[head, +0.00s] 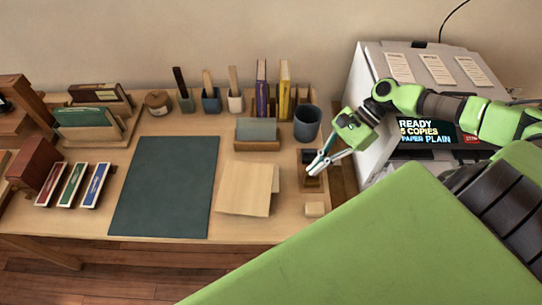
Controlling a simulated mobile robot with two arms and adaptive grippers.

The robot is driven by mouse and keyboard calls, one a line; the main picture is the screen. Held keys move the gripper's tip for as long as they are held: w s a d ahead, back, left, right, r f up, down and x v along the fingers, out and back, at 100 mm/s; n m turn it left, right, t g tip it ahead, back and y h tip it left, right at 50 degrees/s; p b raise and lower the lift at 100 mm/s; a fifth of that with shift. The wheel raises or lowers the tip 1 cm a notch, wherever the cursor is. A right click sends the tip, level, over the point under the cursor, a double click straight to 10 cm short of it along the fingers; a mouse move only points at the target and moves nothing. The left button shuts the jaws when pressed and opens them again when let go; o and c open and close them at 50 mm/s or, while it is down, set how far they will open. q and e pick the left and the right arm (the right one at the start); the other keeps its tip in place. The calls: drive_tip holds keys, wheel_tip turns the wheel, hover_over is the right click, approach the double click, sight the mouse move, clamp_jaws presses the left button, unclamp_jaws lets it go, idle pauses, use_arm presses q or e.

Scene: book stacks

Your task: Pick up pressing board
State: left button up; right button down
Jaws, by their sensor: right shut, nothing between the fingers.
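A pale wooden board (243,190), which looks like the pressing board, lies on the desk (100,225) just right of the dark green mat. Another pale piece shows at its right edge; I cannot tell whether it is separate. My right gripper (318,168) is right of the board, apart from it, over or beside a small dark wooden holder (312,182). Its fingers point down and left, shut and empty. My left gripper is not in view.
The dark green mat (168,187) is clear. A small pale block (314,209) lies near the front right. A dark cup (307,123), a card holder (256,133) and books (262,90) stand behind. A printer (365,95) is at the right. Three coloured boxes (73,185) lie left.

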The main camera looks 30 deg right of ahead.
drive_tip(key=shift+w+a+f, duration=0.1)
drive_tip(key=shift+w, duration=0.15)
drive_tip(key=shift+w+a+f, duration=0.1)
drive_tip(key=shift+a+f, duration=0.1)
drive_tip(key=shift+a, duration=0.05)
drive_tip(key=p, duration=0.1)
approach(281, 203)
drive_tip(key=a, duration=0.3)
drive_tip(key=shift+w+a+f, duration=0.1)
drive_tip(key=shift+a+f, duration=0.15)
drive_tip(key=shift+f, duration=0.05)
drive_tip(key=a+p, duration=0.1)
drive_tip(key=a, duration=0.2)
drive_tip(key=shift+w+a+f+p, duration=0.1)
drive_tip(key=shift+a+f+p, duration=0.1)
drive_tip(key=shift+p, duration=0.1)
drive_tip(key=shift+a+f, duration=0.15)
drive_tip(key=shift+a, duration=0.3)
